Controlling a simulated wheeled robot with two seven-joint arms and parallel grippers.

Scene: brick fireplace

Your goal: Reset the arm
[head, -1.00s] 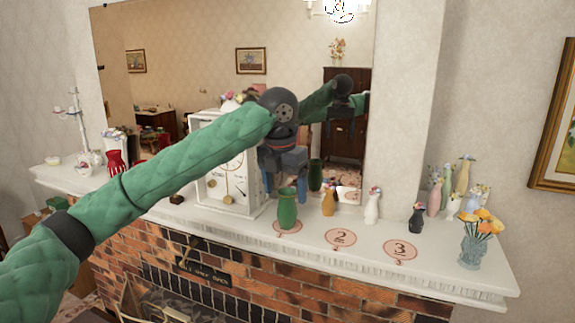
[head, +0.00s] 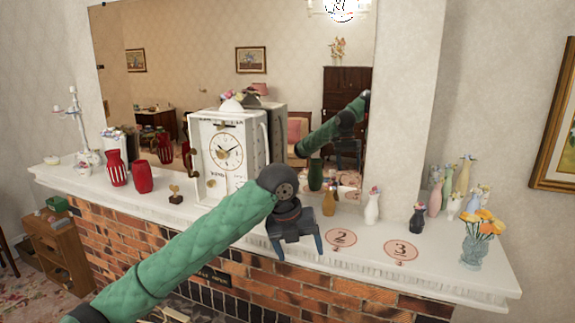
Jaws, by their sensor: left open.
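My left arm in its green sleeve comes in from the lower left. Its gripper (head: 298,248) is open and empty, with blue fingers apart and pointing down. It hangs in front of the mantel shelf's front edge, left of the disc marked 2 (head: 340,239). The green vase is hidden behind my gripper and wrist; its reflection (head: 315,174) shows in the mirror. My right gripper is not in view.
On the white mantel (head: 455,280) stand a white clock (head: 226,152), red vases (head: 142,177), small orange (head: 329,202), white (head: 372,207) and black (head: 416,218) figures, and a flower vase (head: 474,250). A disc marked 3 (head: 401,250) is clear. Open room lies before the mantel.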

